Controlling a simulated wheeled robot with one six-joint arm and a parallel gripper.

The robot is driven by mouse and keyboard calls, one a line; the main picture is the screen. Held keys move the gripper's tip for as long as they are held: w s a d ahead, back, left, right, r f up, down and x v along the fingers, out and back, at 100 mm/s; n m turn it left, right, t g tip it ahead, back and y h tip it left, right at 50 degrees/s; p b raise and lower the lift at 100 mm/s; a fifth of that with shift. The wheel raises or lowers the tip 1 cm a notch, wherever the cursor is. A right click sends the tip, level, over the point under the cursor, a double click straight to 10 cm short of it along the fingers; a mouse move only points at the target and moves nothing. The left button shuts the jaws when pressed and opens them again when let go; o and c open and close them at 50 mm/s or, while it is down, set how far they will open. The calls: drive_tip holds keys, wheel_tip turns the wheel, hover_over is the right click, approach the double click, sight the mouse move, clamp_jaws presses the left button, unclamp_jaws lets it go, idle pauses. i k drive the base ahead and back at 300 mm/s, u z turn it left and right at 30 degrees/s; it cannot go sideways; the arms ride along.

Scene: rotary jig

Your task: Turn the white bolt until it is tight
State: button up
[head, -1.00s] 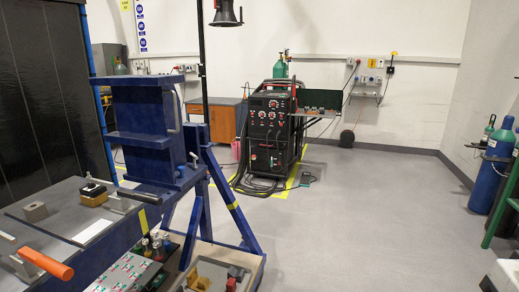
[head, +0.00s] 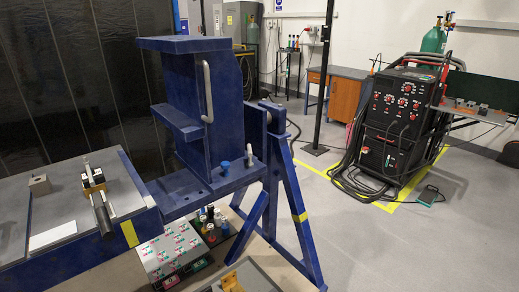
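The blue rotary jig (head: 190,105) stands upright on the blue frame in the middle of the head view, with a long pale handle (head: 207,92) on its side. A small whitish upright pin (head: 249,154) stands at the right end of its lower plate; it may be the white bolt, but it is too small to tell how far in it sits. A blue knob (head: 225,168) stands to its left. My gripper is not in view.
The blue stand (head: 290,190) has splayed legs.

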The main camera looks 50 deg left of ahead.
sight(250, 164)
drive_tip(key=u, duration=0.45)
drive_tip(key=i, duration=0.8)
drive_tip(key=u, duration=1.25)
drive_tip(key=i, duration=0.55)
drive_tip(key=u, duration=0.55)
